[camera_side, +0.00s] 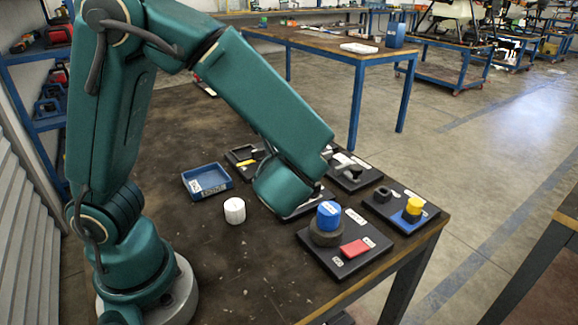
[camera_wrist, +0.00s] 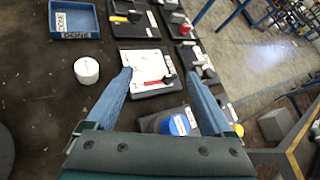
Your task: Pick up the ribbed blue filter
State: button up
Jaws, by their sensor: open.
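The blue filter (camera_side: 328,213) is a short upright cylinder seated on a dark grey ring (camera_side: 326,236) on a black board (camera_side: 320,258) in the side view. Its ribs are too small to make out. In the wrist view the filter (camera_wrist: 180,125) shows low in the picture between the fingers, nearer the right one, with its lower part cut off by my gripper body. My gripper (camera_wrist: 163,73) is open and empty, its two blue fingers spread over a white plate (camera_wrist: 146,68).
A red block (camera_side: 355,248) lies beside the filter on the same board. A blue tray (camera_side: 207,180) marked DONE and a white cylinder (camera_side: 234,210) stand to the left.

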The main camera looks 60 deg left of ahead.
aim_at(327, 216)
jog(key=d+f+m+t, duration=0.1)
jog(key=w+d+f+m, duration=0.1)
jog(key=d+m, duration=0.1)
jog(key=w+d+f+m+t, duration=0.1)
jog(key=d, duration=0.1)
jog(key=shift+m+t, duration=0.3)
jog(key=shift+m, duration=0.1)
jog(key=d+f+m, duration=0.2)
jog(key=d+f+m+t+h, duration=0.1)
jog(key=shift+s+d+f, duration=0.1)
jog(key=shift+s+d, duration=0.05)
jog(key=shift+s, duration=0.2)
jog(key=shift+x, duration=2.4)
jog(key=shift+d, duration=0.1)
grip_shut()
